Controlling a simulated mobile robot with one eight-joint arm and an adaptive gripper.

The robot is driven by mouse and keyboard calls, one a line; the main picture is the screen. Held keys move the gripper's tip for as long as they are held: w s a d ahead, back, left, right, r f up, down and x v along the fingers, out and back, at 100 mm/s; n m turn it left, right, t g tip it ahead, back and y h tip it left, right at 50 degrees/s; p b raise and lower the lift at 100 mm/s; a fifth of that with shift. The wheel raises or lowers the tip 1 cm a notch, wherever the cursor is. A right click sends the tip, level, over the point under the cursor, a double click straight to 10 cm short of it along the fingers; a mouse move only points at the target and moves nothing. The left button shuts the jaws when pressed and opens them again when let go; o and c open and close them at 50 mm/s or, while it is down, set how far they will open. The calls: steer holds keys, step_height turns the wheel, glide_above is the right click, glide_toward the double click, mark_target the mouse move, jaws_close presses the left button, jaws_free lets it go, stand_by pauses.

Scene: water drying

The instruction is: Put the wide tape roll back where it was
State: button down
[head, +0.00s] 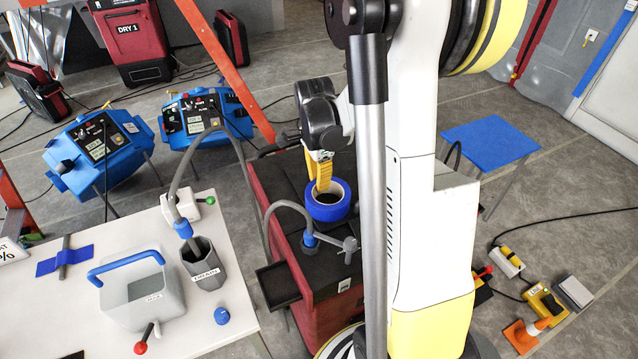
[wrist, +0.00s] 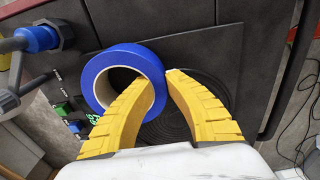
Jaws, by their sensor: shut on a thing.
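The wide tape roll (head: 328,212) is a blue ring with a white core. In the head view it is at the black top (head: 285,185) of the red cabinet; whether it touches that top I cannot tell. My gripper (head: 321,185) has yellow fingers. In the wrist view my gripper (wrist: 161,77) is shut on the roll's wall, one finger inside the ring and one outside. Part of the ring is hidden behind the left finger.
A grey hose with a blue collar (head: 310,240) stands at the cabinet's front edge, close to the roll. A white table (head: 130,235) at the left holds a grey bin (head: 150,312) and a dark cup (head: 205,272). A small blue table (head: 488,138) stands at the right.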

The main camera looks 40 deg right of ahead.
steer(key=c, duration=1.5)
jaws_free()
steer(key=shift+r, duration=0.15)
steer(key=shift+r, duration=0.1)
step_height(320, 180, up, 11)
steer(key=p, duration=0.4)
steer(key=s+a+r+n+t, duration=0.3)
steer(key=s+a+r+n, duration=0.1)
steer(key=a+n, duration=0.6)
steer(key=s+a+r+n+t, duration=0.4)
steer(key=s+a+n, duration=0.2)
steer(key=a+n, duration=0.5)
steer(key=shift+a, duration=0.15)
